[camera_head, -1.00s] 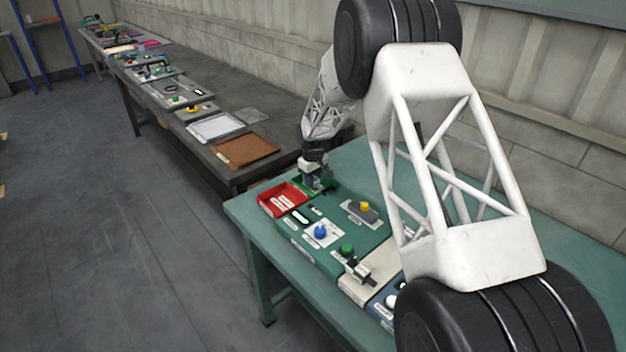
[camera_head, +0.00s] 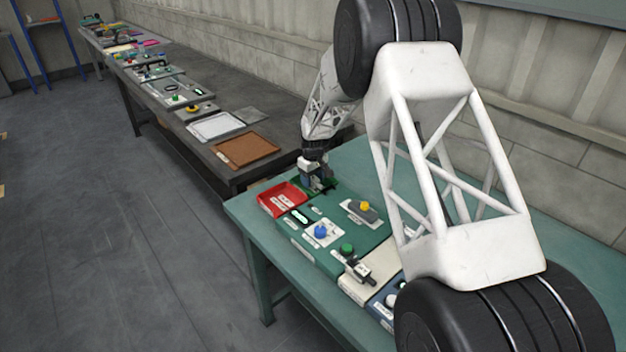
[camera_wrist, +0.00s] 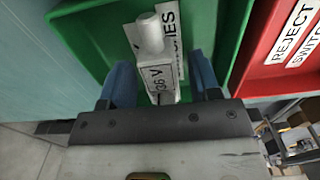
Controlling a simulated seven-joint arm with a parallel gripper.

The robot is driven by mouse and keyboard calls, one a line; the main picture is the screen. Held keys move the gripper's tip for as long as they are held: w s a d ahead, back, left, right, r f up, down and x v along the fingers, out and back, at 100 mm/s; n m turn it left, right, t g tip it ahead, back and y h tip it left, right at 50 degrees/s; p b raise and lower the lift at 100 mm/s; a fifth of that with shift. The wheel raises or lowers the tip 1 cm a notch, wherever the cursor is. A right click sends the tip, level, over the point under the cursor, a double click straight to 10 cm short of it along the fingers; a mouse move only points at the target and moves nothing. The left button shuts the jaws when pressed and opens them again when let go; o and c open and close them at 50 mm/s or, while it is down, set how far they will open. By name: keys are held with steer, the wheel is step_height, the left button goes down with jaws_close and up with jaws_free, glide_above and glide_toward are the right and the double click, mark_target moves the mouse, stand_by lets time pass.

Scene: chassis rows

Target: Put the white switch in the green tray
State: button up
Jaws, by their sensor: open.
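In the head view the green tray (camera_head: 332,183) is mostly hidden by my gripper. The white switch (camera_wrist: 152,40), with a round white knob and a "36 V" label, is inside the tray's outline, between my fingers. My gripper (camera_wrist: 164,82) is open, with a blue finger on each side of the switch and gaps showing. Whether the switch rests on the tray floor is hard to tell. My gripper (camera_head: 318,188) also shows over the tray in the head view.
A red reject tray (camera_head: 281,198) stands directly beside the green tray. A green panel (camera_head: 335,245) with a blue knob (camera_head: 321,231) and a yellow knob (camera_head: 364,205) lies nearer. The teal bench behind the tray is clear.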

mark_target(314, 178)
step_height(314, 178, up, 12)
stand_by(0.6)
stand_by(0.7)
steer(key=s+d+r+m, duration=0.2)
steer(key=s+d+r, duration=0.45)
steer(key=s, duration=0.25)
steer(key=s+d+r+m+t, duration=0.1)
steer(key=s+d+r, duration=0.4)
steer(key=s+r, duration=0.3)
steer(key=s+d+r+m, duration=0.2)
steer(key=s+d+r, duration=0.3)
steer(key=s, duration=0.5)
steer(key=s+d+m, duration=0.1)
steer(key=s+d, duration=0.1)
steer(key=s, duration=0.8)
steer(key=s+d+f+m+t, duration=0.1)
steer(key=s+d, duration=0.2)
steer(key=s, duration=0.8)
steer(key=s+d+m, duration=0.2)
steer(key=s+d, duration=0.1)
steer(key=s, duration=0.7)
steer(key=shift+s+d+f+t, duration=0.15)
steer(key=shift+s+f+t, duration=0.15)
steer(key=shift+s, duration=0.05)
